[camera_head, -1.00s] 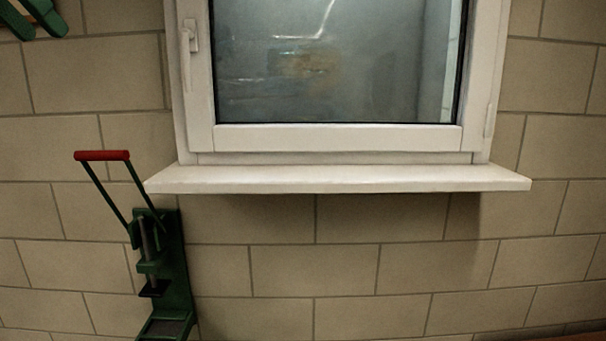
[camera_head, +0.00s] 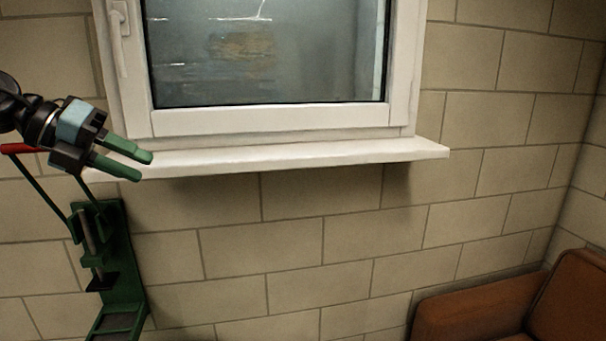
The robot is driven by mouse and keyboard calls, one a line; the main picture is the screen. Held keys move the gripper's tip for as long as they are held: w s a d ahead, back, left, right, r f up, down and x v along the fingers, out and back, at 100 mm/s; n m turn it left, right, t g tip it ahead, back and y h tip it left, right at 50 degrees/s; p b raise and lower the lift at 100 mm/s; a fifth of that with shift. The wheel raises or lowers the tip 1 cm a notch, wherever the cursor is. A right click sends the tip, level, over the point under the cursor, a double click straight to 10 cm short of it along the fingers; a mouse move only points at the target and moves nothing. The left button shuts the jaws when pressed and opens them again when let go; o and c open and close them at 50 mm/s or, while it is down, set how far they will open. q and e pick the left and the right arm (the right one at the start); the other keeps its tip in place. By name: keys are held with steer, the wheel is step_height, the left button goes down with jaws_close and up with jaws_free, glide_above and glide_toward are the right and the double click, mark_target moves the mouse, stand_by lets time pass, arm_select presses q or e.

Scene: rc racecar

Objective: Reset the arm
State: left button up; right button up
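My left gripper (camera_head: 136,164) shows at the left of the head view, at the end of my dark arm. Its two green fingers are parted with a narrow gap between them, and nothing is between them. It appears in front of the left end of the white window sill and the red handle of the green press; I cannot tell how far it is from them. My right gripper is out of view.
A green press (camera_head: 122,260) with a red handle (camera_head: 18,148) stands at the lower left. A white window sill (camera_head: 300,157) juts out below the window (camera_head: 265,50). A brown leather sofa (camera_head: 470,312) is at the lower right. The brick wall between is bare.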

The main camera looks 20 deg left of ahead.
arm_select(q)
steer(key=w+d+f+n+t+h, duration=0.2)
steer(key=f+n, duration=0.2)
steer(key=f, duration=0.7)
steer(key=w+d+f+n+t+h, duration=0.2)
steer(key=f+n, duration=0.1)
steer(key=f, duration=0.8)
steer(key=s+d+f+n+t+y, duration=0.2)
steer(key=f+n, duration=0.4)
steer(key=f, duration=0.3)
steer(key=s+d+f+n+t+y, duration=0.1)
steer(key=s+f+n+y, duration=0.1)
steer(key=f+n, duration=0.5)
steer(key=s+d+f+n+g+y, duration=0.3)
steer(key=s+d+f+n, duration=0.2)
steer(key=s+d+f, duration=0.3)
steer(key=s+d+f+n+g+y, duration=0.3)
steer(key=s+d+f+n, duration=0.3)
steer(key=s+f, duration=1)
steer(key=shift+s+d+n, duration=0.25)
steer(key=shift+d+n, duration=0.05)
steer(key=shift+d, duration=0.6)
